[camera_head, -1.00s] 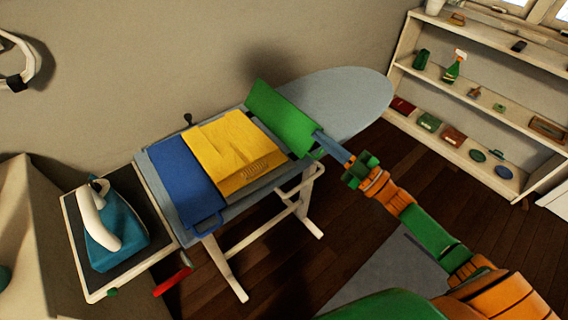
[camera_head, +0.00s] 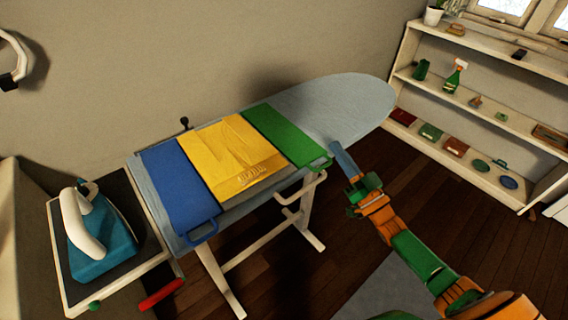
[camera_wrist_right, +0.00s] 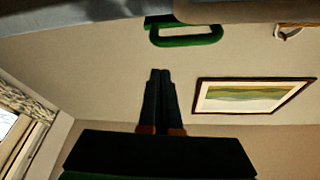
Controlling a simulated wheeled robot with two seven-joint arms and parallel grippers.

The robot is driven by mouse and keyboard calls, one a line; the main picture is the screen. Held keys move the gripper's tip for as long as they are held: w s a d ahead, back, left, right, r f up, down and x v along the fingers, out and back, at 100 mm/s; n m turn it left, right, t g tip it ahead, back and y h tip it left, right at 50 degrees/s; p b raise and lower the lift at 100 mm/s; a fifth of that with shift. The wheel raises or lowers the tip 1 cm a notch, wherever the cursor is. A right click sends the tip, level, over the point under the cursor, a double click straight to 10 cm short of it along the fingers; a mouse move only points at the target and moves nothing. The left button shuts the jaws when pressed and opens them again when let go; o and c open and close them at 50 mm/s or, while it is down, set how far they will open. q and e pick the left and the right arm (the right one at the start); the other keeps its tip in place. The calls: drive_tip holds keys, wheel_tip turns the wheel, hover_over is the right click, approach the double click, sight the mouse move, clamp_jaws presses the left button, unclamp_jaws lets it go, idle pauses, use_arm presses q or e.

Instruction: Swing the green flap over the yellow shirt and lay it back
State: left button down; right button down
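The yellow shirt (camera_head: 228,150) lies on a folding board on the ironing board. The green flap (camera_head: 285,136) lies flat to the right of the shirt, its handle (camera_head: 321,164) at the near end. In the right wrist view the green handle (camera_wrist_right: 188,38) shows beyond the fingertips, apart from them. The blue flap (camera_head: 178,187) lies flat left of the shirt. My right gripper (camera_head: 336,147) is just right of the green handle. Its fingers (camera_wrist_right: 160,73) are together with nothing between them. My left gripper is not in view.
An iron (camera_head: 96,238) stands on a tray at the board's left end. The ironing board's right end (camera_head: 350,100) is clear. A white shelf (camera_head: 410,75) with small items stands at the right. A framed picture (camera_wrist_right: 251,96) shows in the wrist view.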

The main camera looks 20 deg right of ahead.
drive_tip(key=shift+d+f+m+h, duration=0.1)
drive_tip(key=shift+f+m+h, duration=0.65)
drive_tip(key=shift+m, duration=0.6)
drive_tip(key=shift+d+f+m+h, duration=0.1)
drive_tip(key=shift+f+m+h, duration=0.65)
drive_tip(key=shift+m, duration=0.6)
drive_tip(key=shift+f, duration=0.15)
